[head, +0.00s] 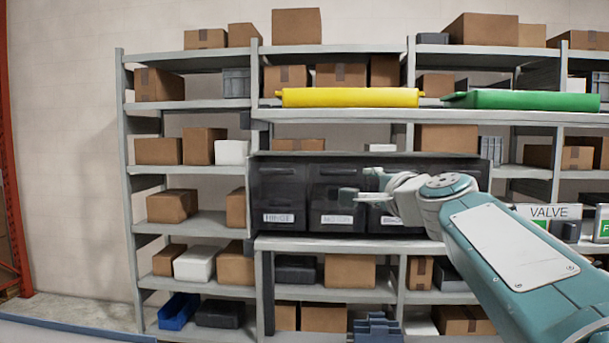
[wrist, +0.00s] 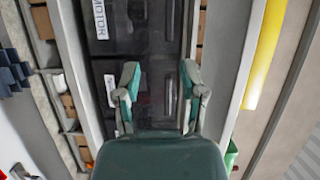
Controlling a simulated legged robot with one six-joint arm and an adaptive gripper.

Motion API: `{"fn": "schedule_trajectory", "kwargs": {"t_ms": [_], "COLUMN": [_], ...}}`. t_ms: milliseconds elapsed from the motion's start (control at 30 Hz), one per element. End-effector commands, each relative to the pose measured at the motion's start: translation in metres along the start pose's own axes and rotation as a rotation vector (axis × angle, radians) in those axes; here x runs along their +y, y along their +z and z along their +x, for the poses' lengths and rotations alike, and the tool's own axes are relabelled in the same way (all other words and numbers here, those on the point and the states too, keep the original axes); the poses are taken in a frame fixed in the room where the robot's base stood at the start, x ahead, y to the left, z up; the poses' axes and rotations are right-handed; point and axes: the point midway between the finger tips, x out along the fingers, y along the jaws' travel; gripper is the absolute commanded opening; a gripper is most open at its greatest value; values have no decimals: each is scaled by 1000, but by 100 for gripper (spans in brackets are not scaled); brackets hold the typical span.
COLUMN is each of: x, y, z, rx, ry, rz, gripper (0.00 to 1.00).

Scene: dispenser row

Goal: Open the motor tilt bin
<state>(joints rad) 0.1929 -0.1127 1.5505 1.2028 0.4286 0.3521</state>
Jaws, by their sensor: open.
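A row of dark tilt bins stands on the middle shelf of the rack. The motor tilt bin (head: 325,180) is the middle one in the head view, and its front looks closed. In the wrist view, which is turned sideways, its white MOTOR label (wrist: 100,18) shows at the top. My gripper (head: 360,185) is open and empty in front of the bins, and hides part of the motor bin's right side and the bin beside it. In the wrist view my gripper (wrist: 160,75) has its fingers apart, below the MOTOR label; no contact is visible.
The hinge bin (head: 280,190) is left of the motor bin. A yellow tray (head: 350,97) and a green tray (head: 525,101) lie on the shelf above. Cardboard boxes fill other shelves. A VALVE sign (head: 549,212) stands at the right.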

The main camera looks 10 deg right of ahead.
Motion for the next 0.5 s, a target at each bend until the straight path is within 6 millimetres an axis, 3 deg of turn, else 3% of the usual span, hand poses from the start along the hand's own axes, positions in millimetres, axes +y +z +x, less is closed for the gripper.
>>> {"fn": "schedule_trajectory", "kwargs": {"t_ms": [267,500], "x": [-9,-9], "y": [-1,-2], "z": [15,53], "rx": [10,9], "ry": [-28,-26], "rz": [41,39], "gripper": [53,53]}}
